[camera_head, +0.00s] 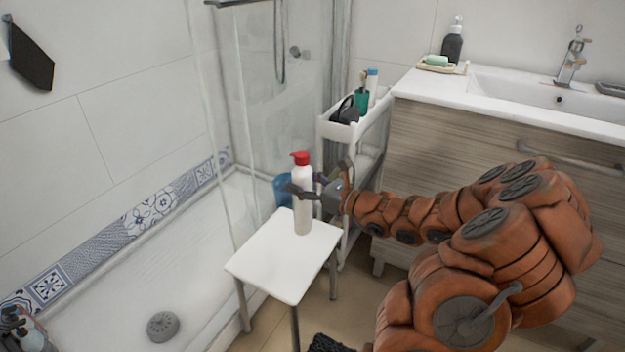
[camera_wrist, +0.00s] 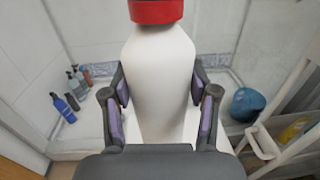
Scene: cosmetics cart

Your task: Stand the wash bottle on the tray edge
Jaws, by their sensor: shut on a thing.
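The wash bottle (camera_head: 303,212) is white with a red cap and is upright over the white stool (camera_head: 270,262). Its base is at the stool's top; I cannot tell whether it touches. My gripper (camera_head: 304,190) is shut on the bottle's body from the right. In the wrist view, the bottle (camera_wrist: 160,70) stands between the two purple-padded fingers of my gripper (camera_wrist: 163,108). The white top tray (camera_head: 336,131) of the cart is behind and to the right of the bottle.
A blue container (camera_head: 283,190) is behind the stool. The glass shower screen (camera_head: 235,110) is to the left, and the sink cabinet (camera_head: 480,140) is to the right. Several bottles (camera_wrist: 70,90) show at left in the wrist view. The stool's front part is clear.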

